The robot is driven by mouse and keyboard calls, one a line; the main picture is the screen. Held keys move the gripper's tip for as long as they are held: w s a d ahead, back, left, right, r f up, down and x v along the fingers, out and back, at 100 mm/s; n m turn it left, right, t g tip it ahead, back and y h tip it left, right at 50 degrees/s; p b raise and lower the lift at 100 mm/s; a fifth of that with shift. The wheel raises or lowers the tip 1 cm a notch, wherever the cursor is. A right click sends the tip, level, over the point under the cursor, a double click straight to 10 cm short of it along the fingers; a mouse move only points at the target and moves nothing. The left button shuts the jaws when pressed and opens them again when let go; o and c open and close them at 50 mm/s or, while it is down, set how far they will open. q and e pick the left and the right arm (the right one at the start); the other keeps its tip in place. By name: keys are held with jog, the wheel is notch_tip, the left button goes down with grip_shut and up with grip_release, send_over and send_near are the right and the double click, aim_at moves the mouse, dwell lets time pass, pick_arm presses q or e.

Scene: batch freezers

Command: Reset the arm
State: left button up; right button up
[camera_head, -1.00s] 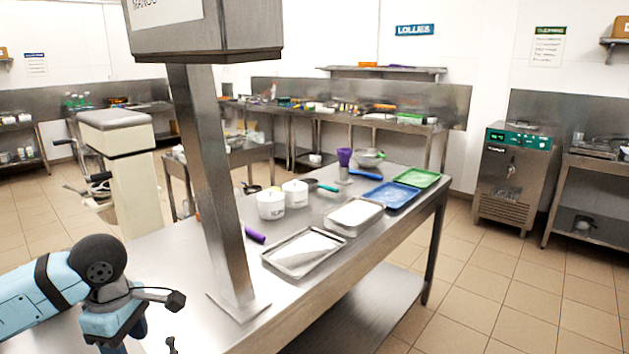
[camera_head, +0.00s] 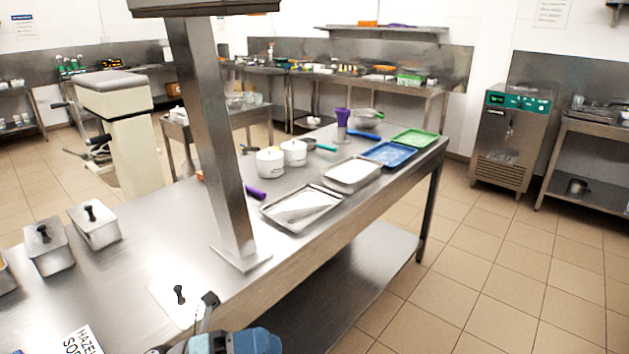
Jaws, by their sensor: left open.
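My left gripper (camera_head: 192,322) is at the bottom edge, left of centre, mostly cut off by the frame. Its jaws are open, with a dark finger pointing up over the steel counter (camera_head: 150,245). I see nothing held in it. A pale lid with a black knob (camera_head: 165,298) lies just beyond it; I cannot tell whether they touch. My blue arm (camera_head: 252,341) shows beside the gripper. My right gripper is not in view.
A steel post (camera_head: 210,130) stands on the counter. Lidded steel containers (camera_head: 48,256) are at left, and a printed label (camera_head: 83,340) is at the bottom. White tubs (camera_head: 270,162), a steel tray (camera_head: 300,207) and a blue tray (camera_head: 388,153) stand farther back.

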pick_arm(q)
jog(key=a+f+n+t+y, duration=0.4)
jog(key=f+n+t+y, duration=0.3)
jog(key=n, duration=0.7)
jog(key=a+f+n+t+y, duration=0.4)
jog(key=f+n+t+y, duration=0.25)
jog(key=n, duration=0.65)
jog(key=s+a+f+n+g+y, duration=0.1)
jog(key=s+f+n+g+y, duration=0.15)
jog(key=s+f+n, duration=0.35)
jog(key=s+a+f+n+g+y, duration=0.1)
jog(key=s+a+f+n+g, duration=0.2)
jog(key=f, duration=0.6)
notch_tip(320, 180, up, 12)
jog(key=s+p, duration=0.2)
jog(key=p, duration=1.3)
jog(key=shift+s+r+y, duration=0.25)
jog(key=shift+s+y, duration=0.05)
jog(key=shift+c, duration=0.6)
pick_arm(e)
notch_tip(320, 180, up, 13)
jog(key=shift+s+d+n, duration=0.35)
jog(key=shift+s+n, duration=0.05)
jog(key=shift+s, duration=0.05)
